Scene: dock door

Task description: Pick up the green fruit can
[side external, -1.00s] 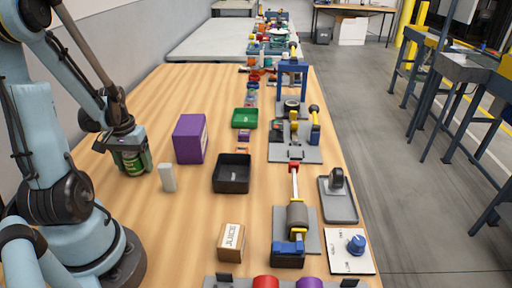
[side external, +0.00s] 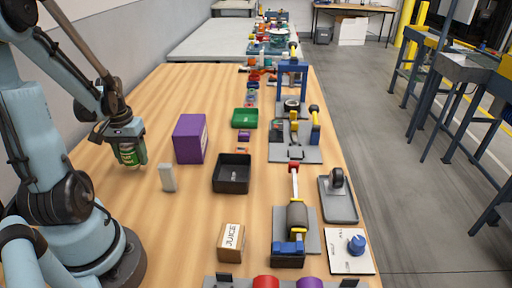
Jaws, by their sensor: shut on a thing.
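The green fruit can (side external: 128,155) is in the side external view at the left of the table. My gripper (side external: 131,161) is shut on it from above, and its body and fingers hide part of the can. The can is upright or nearly so. I cannot tell for sure how far its base is above the wood.
Further right are a black bin (side external: 232,188), a green tray (side external: 244,118) and a juice box (side external: 231,241). Bare table (side external: 165,100) lies behind the can.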

